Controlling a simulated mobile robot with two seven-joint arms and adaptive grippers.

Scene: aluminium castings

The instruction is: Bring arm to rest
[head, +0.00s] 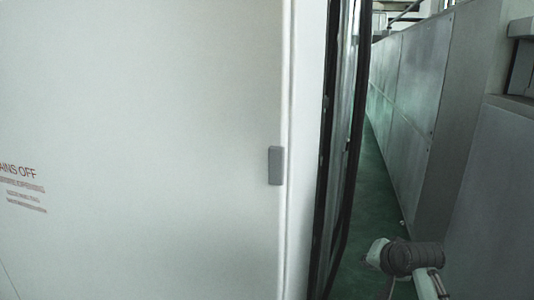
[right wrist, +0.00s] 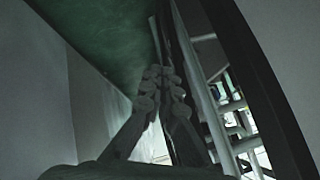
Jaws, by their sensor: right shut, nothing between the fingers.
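My right arm (head: 411,257) shows at the lower right of the head view, as a dark joint with pale links, in front of the green floor and the grey panels. My right gripper (right wrist: 160,73) shows in the right wrist view. Its two fingers meet at the tips, shut with nothing between them. I cannot clearly make out its fingers in the head view. My left gripper is in neither view.
A large white cabinet door (head: 150,120) with a grey handle (head: 275,166) and red lettering fills the left. A dark-edged frame (head: 335,150) stands beside it. A narrow green floor strip (head: 375,200) runs back along grey wall panels (head: 420,100) on the right.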

